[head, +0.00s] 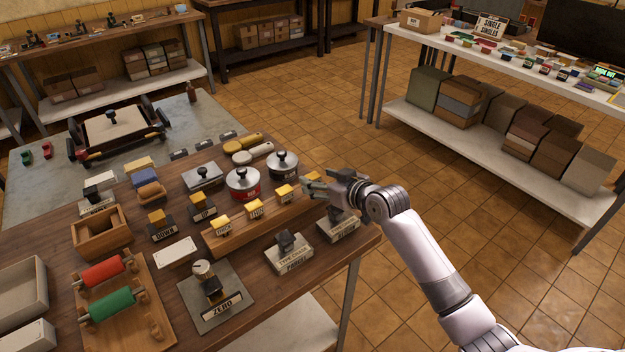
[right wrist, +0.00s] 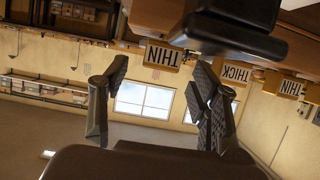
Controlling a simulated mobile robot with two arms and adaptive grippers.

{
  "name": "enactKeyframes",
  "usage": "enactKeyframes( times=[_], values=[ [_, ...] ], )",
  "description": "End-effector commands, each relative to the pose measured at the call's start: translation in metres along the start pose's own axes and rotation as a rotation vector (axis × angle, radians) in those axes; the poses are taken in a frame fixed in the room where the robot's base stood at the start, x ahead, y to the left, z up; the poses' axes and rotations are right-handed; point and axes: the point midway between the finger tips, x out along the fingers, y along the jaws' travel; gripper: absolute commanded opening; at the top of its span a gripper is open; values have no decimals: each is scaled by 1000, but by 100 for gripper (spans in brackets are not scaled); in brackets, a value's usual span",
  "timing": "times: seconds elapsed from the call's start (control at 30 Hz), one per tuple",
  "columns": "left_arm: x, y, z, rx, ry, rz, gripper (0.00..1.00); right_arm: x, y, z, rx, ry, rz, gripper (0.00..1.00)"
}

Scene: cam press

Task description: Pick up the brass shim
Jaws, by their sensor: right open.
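Several small yellow-topped blocks stand in a row on a wooden rack (head: 240,240) on the bench: a left one (head: 221,224), a middle one (head: 254,208) and a right one (head: 284,193). The right wrist view shows upside-down labels reading THIN (right wrist: 163,56), THICK (right wrist: 236,73) and THIN (right wrist: 291,88). I cannot tell for certain which piece is the brass shim. My right gripper (head: 312,187) is just right of the right block, near the rack's far end. Its fingers (right wrist: 160,85) are spread with nothing between them. My left gripper is not in view.
Red (head: 246,182) and black (head: 283,163) round tins stand behind the rack. Black-topped stamp blocks (head: 288,252) stand in front of it. A ZERO gauge (head: 209,284) and a roller board (head: 113,301) are nearer. Open floor lies right of the bench.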

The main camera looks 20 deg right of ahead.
Motion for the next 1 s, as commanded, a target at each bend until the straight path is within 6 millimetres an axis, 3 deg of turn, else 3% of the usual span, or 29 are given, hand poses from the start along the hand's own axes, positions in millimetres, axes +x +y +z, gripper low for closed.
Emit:
enactKeyframes(
  times=[0.2,0.47,1.0],
  values=[
    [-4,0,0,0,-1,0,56,22,0,0,0,0,-1,57],
    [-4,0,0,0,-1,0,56,23,0,0,-1,-1,-1,56],
    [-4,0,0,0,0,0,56,23,0,0,0,-1,0,20]
  ],
)
